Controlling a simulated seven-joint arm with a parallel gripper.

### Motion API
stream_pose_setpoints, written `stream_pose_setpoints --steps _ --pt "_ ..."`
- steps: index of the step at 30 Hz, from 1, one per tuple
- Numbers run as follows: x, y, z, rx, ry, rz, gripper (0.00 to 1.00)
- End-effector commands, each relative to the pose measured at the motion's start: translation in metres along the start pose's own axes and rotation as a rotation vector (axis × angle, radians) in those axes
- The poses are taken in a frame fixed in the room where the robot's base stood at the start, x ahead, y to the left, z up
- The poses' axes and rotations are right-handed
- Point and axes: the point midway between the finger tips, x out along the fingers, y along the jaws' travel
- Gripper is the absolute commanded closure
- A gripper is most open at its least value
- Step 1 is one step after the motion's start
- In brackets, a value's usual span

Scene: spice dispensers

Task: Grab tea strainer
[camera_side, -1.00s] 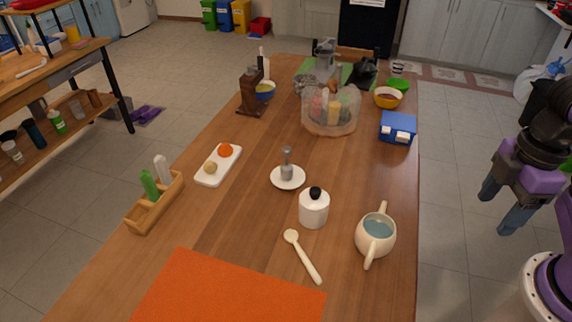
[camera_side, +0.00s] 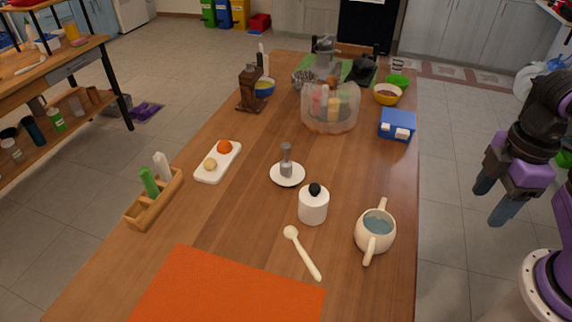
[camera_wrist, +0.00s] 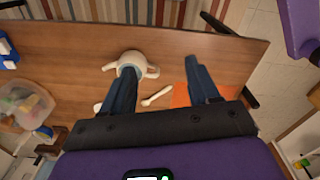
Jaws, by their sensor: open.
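A small grey metal piece with an upright handle (camera_side: 286,160), which looks like the tea strainer, stands on a round white saucer (camera_side: 275,178) mid-table. My gripper (camera_side: 487,207) is off the table's right edge, well apart from it, with its two blue-grey fingers spread and nothing between them. In the wrist view the open fingers (camera_wrist: 162,68) frame the table from above. I cannot make out the strainer in the wrist view.
A white jar with a black knob (camera_side: 313,207), a two-handled cream pot of bluish liquid (camera_side: 376,233) and a cream spoon (camera_side: 302,254) lie in front of the saucer. A clear bowl (camera_side: 330,122) and a blue box (camera_side: 397,125) stand behind. Bare wood surrounds the saucer.

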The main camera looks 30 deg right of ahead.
Motion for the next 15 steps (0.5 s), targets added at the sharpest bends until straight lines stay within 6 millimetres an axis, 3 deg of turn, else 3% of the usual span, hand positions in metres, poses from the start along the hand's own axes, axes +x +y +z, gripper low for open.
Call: stream_pose_setpoints --steps 5,15 --pt "0.002 0.030 -0.052 0.181 -0.063 0.116 0.40" --pt "0.022 0.098 -0.178 0.643 -0.080 0.462 0.40"
